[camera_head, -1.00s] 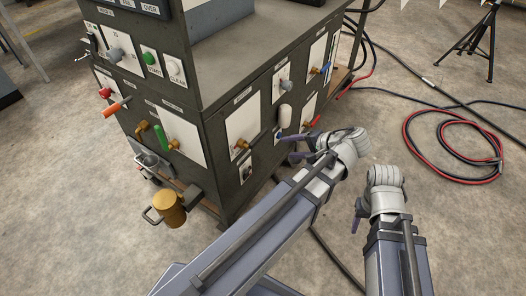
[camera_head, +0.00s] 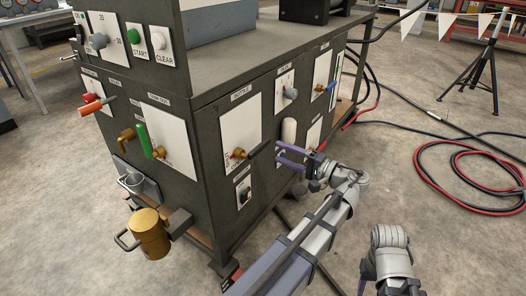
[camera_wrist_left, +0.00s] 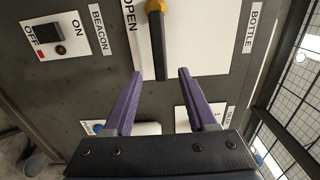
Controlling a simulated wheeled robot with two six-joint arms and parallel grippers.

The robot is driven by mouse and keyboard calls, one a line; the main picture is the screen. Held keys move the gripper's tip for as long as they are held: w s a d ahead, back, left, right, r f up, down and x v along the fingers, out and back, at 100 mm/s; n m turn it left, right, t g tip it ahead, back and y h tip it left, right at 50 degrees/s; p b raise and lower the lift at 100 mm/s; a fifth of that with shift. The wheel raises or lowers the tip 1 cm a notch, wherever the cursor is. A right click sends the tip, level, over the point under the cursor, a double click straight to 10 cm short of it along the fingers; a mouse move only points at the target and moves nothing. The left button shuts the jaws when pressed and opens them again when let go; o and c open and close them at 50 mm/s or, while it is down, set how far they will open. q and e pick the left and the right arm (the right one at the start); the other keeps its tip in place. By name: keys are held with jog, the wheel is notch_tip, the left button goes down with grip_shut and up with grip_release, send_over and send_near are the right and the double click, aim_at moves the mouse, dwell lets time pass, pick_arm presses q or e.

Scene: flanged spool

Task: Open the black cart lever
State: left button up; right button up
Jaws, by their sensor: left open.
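The black lever (camera_head: 261,149) sticks out from a brass valve (camera_head: 238,154) on a white panel of the dark cart (camera_head: 213,105). In the left wrist view the black lever (camera_wrist_left: 159,52) points toward me, beside the word OPEN. My left gripper (camera_head: 279,152) is open, its purple fingers pointing at the cart. In the wrist view, the lever's free end lies between the fingertips of my left gripper (camera_wrist_left: 160,72), with a gap on each side; contact is not visible. My right arm is low at the right; its fingers are mostly hidden.
A white handle (camera_head: 289,131) and a blue-handled valve (camera_head: 328,87) are close by on the same cart face. A brass cylinder (camera_head: 150,234) juts out at the front left. Red and black cables (camera_head: 465,175) lie on the floor at right, near a tripod (camera_head: 484,70).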

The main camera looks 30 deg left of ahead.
aim_at(265, 146)
pick_arm(q)
jog(key=shift+w+a, duration=0.15)
jog(key=shift+a, duration=1.8)
jog(key=shift+w+a, duration=0.1)
jog(key=shift+a, duration=1.85)
jog(key=shift+c, duration=0.2)
grip_shut()
